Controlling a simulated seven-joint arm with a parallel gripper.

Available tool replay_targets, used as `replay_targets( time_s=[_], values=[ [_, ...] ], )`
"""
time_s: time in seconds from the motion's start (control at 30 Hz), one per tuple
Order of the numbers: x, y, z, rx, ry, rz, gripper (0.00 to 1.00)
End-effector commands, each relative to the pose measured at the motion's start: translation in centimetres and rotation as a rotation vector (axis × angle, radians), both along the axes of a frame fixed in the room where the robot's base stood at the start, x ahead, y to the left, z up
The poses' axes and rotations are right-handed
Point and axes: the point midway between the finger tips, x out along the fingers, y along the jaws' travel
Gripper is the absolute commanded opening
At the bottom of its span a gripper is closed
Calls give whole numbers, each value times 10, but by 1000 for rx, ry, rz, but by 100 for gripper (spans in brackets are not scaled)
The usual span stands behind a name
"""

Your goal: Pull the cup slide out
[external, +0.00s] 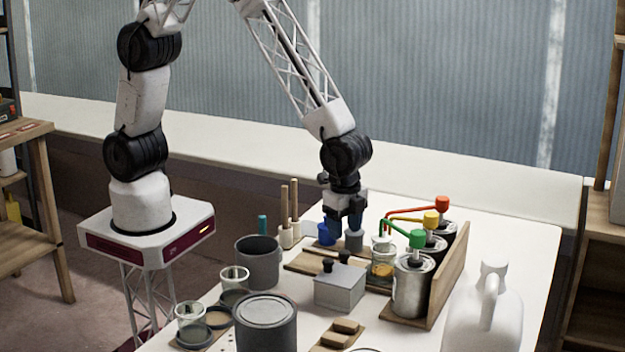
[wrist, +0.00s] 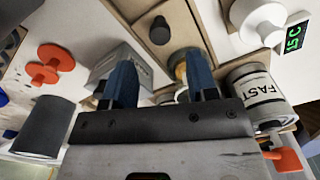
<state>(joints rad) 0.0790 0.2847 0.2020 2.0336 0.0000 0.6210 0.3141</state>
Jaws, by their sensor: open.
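A low wooden board (external: 300,264) lies on the table, partly hidden behind a grey box; which part of it is the cup slide I cannot tell. In the wrist view a wooden piece (wrist: 128,10) carries a dark round knob (wrist: 160,31), beyond my fingertips. My gripper (external: 342,232) points down over the back of the table, near the board's far end. In the wrist view my gripper (wrist: 161,75) shows two blue fingers spread apart, with no object clearly held.
The grey box (external: 339,289) stands in front of the board. Metal cans (external: 411,288) with red, yellow and green levers stand right. A dark grey pot (external: 259,262) and large can (external: 266,325) stand left. A white jug (external: 484,315) is front right.

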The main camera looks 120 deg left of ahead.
Motion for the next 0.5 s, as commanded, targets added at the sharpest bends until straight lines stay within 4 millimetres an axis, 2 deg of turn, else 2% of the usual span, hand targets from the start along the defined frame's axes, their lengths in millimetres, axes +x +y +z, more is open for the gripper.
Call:
replay_targets(
  time_s=[0.17, 0.5],
  values=[
    [0, 0, -12, 0, 2, 0, 53],
    [0, 0, -49, 0, 2, 0, 53]
  ],
)
